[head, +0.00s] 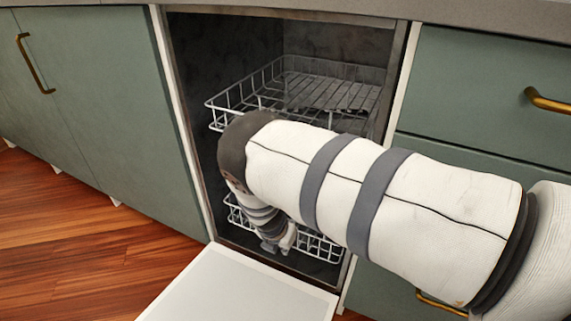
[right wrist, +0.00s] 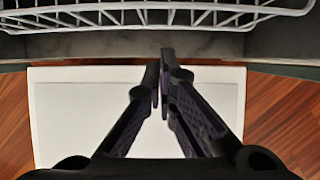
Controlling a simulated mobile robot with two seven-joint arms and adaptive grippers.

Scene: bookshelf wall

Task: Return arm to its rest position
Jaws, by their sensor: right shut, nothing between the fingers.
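My right arm comes in from the right of the head view, and its forearm crosses in front of the open dishwasher (head: 185,60). The right gripper (head: 281,244) hangs low in the dishwasher's opening, by the lower rack (head: 322,246), partly hidden by my own wrist. In the right wrist view the two dark fingers (right wrist: 163,82) meet at their tips, shut with nothing between them. Behind them lie the white inner face of the lowered door (right wrist: 60,110) and a wire rack (right wrist: 130,18). My left gripper is not in view.
The upper rack (head: 335,88) is partly pulled out above my wrist and looks empty. The lowered door (head: 235,290) juts out over the wooden floor (head: 75,245). Green cabinets (head: 115,100) and drawers (head: 480,85) with brass handles flank the opening, under the countertop (head: 470,14).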

